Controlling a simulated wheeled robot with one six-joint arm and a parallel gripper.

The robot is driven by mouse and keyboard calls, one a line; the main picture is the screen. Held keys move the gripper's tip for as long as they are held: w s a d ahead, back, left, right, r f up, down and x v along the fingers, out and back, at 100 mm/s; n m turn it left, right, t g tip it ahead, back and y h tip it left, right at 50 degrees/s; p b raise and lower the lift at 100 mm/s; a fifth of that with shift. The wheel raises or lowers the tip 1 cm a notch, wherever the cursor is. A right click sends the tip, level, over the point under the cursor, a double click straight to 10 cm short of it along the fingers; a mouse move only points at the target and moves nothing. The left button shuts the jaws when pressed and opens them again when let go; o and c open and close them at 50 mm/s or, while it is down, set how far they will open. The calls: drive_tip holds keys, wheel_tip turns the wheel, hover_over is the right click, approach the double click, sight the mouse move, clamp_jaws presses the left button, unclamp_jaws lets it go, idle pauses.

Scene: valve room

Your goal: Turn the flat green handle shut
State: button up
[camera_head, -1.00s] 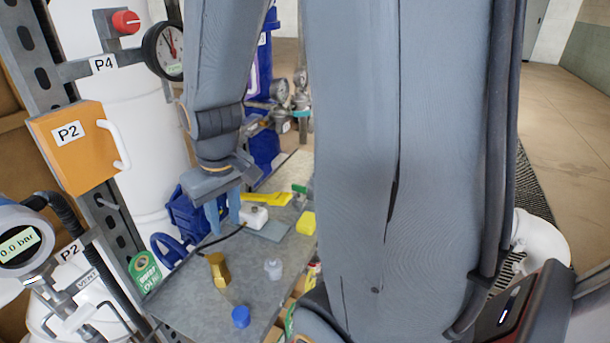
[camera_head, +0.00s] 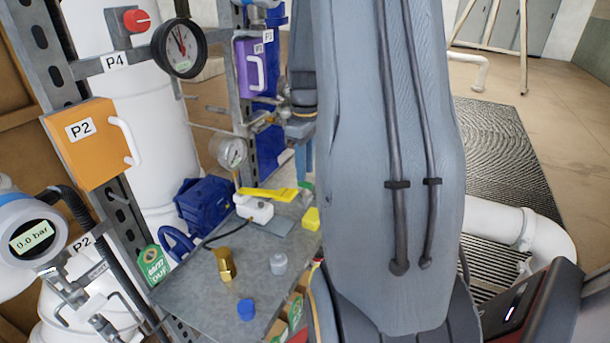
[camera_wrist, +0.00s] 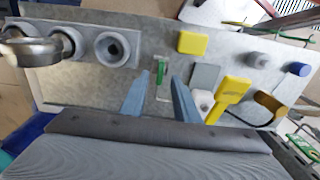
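The flat green handle (camera_wrist: 161,72) is small and sits on a pale metal piece at the bench's surface in the wrist view. It lies between my two fingertips in that picture; I cannot tell how far below them it is. A green bit beside my arm in the head view (camera_head: 307,188) looks like the same handle, mostly hidden. My gripper (camera_wrist: 158,82) is open, with its blue-grey fingers apart and nothing between them that touches both. In the head view my arm hides most of my gripper (camera_head: 303,165).
A yellow block (camera_wrist: 193,43), a yellow-handled white device (camera_wrist: 230,95), a brass fitting (camera_head: 224,264), a grey cap (camera_head: 278,263) and a blue cap (camera_head: 246,310) stand on the metal bench (camera_head: 195,292). Grey round fittings (camera_wrist: 115,48) stand at left in the wrist view.

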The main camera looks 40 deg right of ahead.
sight(305, 187)
drive_tip(key=shift+f+p, duration=0.3)
drive_tip(key=shift+f, duration=1.4)
clamp_jaws()
